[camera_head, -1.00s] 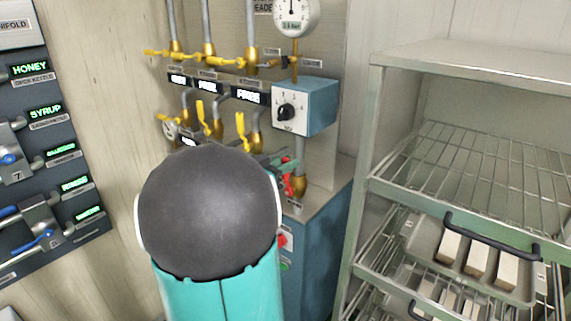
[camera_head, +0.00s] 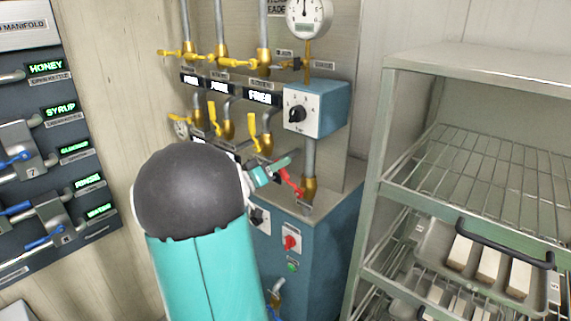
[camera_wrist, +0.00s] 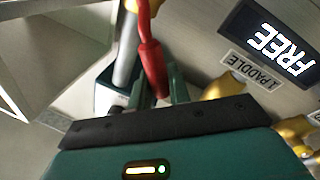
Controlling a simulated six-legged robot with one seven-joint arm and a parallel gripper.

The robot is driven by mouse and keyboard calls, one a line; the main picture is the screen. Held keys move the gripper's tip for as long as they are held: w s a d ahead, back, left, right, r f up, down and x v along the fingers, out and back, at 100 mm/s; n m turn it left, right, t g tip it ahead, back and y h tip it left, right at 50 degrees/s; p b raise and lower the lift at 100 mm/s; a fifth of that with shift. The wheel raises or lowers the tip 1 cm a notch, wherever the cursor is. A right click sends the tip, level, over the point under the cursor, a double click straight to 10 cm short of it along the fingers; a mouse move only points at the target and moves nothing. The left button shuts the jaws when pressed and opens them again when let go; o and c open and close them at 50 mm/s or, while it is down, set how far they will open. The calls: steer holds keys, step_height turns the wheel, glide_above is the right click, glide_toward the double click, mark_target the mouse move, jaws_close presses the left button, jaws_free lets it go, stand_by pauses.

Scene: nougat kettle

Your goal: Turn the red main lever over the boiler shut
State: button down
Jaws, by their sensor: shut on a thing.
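The red main lever (camera_head: 289,183) sits on the brass valve (camera_head: 309,187) of the vertical pipe above the blue boiler cabinet (camera_head: 329,238). It slants from the valve up and to the left. My gripper (camera_head: 280,170) is at the lever's free end, partly hidden by my dark, rounded arm joint. In the wrist view, the red lever (camera_wrist: 149,62) runs down between my two fingers (camera_wrist: 160,92), which are shut on its grip. Its tip is hidden low between the fingers.
Yellow valve handles (camera_head: 227,126) and a blue control box (camera_head: 327,107) with a black knob are close above the lever. A metal rack (camera_head: 385,165) with trays stands right. A manifold panel (camera_head: 92,150) is at left. The cabinet front has a red knob (camera_head: 291,243).

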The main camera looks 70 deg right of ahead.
steer(key=w+d+f+n+t+h, duration=0.1)
steer(key=w+f+n+t+h, duration=0.1)
steer(key=f+n, duration=0.5)
steer(key=shift+w+d+f+n, duration=0.2)
steer(key=shift+w+f+n, duration=0.4)
steer(key=shift+n, duration=2.2)
steer(key=shift+w+r, duration=0.15)
steer(key=c, duration=1.4)
jaws_free()
steer(key=shift+o, duration=0.2)
steer(key=shift+a, duration=0.1)
steer(key=v, duration=1.3)
steer(key=shift+a, duration=0.3)
